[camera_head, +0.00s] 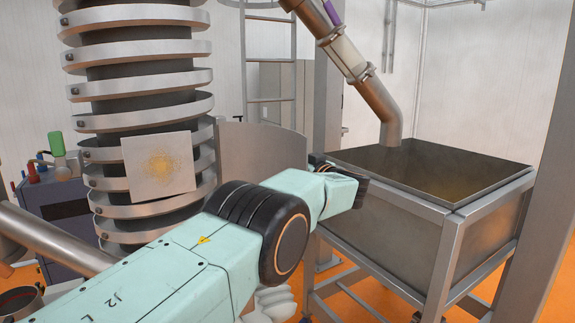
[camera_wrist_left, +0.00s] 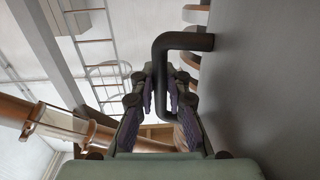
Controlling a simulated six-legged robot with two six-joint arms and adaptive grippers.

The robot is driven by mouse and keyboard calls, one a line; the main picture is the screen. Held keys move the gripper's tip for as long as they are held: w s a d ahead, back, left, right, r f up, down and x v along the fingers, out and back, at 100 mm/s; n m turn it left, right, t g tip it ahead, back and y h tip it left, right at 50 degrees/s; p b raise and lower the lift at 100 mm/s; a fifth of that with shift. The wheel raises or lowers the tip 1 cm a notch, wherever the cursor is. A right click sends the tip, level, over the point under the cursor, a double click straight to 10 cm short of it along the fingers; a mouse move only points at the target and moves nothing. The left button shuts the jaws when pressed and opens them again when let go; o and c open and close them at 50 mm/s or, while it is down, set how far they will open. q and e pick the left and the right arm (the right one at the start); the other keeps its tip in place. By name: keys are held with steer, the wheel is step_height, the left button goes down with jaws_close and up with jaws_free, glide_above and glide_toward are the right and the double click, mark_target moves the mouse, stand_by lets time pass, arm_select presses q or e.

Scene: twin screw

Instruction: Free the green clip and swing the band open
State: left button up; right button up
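A tall column of stacked metal bands (camera_head: 140,75) stands at the left in the head view. A curved grey metal panel (camera_head: 262,148) stands out from its right side, like a band swung outward. In the left wrist view a grey surface (camera_wrist_left: 265,85) fills the right, with a dark bent handle (camera_wrist_left: 182,41) on it. My left gripper (camera_wrist_left: 161,85) has its fingers on either side of the handle's bar and looks shut on it. In the head view my left arm hides much of that area. A green block (camera_head: 56,142) shows left of the column; I cannot tell whether it is the clip.
A square plate with a yellowish stain (camera_head: 160,166) sits on the column's front. An open metal hopper (camera_head: 400,225) on a frame stands at the right, under a slanted pipe (camera_head: 375,98). A ladder (camera_head: 270,60) rises behind. A dark cabinet (camera_head: 68,205) stands at the left.

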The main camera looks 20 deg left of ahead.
arm_select(q)
steer(key=shift+o, duration=0.6)
steer(key=shift+d, duration=0.1)
steer(key=shift+s+d+r, duration=0.15)
steer(key=shift+s+r, duration=0.15)
steer(key=shift+s, duration=0.15)
steer(key=v, duration=0.7)
steer(key=shift+d, duration=0.2)
steer(key=shift+s, duration=0.15)
arm_select(e)
steer(key=shift+s+d, duration=0.15)
steer(key=shift+s, duration=0.05)
arm_select(q)
steer(key=shift+d, duration=0.1)
